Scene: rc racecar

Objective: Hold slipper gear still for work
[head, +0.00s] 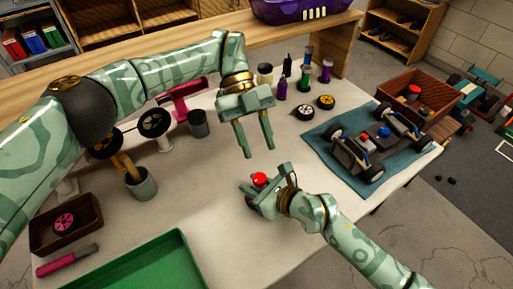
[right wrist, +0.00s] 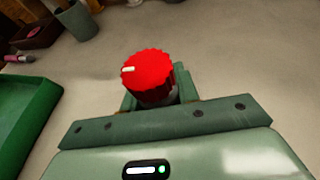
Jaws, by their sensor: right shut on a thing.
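The slipper gear is a red toothed part (head: 260,179) with a small white mark on top; it also shows in the right wrist view (right wrist: 148,76). My right gripper (head: 264,186) is shut on it over the bare worktop, and its fingers hide the gear's lower part. I cannot tell whether the gear touches the worktop. My left gripper (head: 254,150) is above and slightly left of it, with two fingers apart, pointing down and empty.
A car chassis (head: 372,140) lies on a blue mat (head: 335,170) at right. A green tray (head: 150,265) is at front left, near a brown tray (head: 68,222) and a grey cup (head: 141,185). Worktop around the right gripper is clear.

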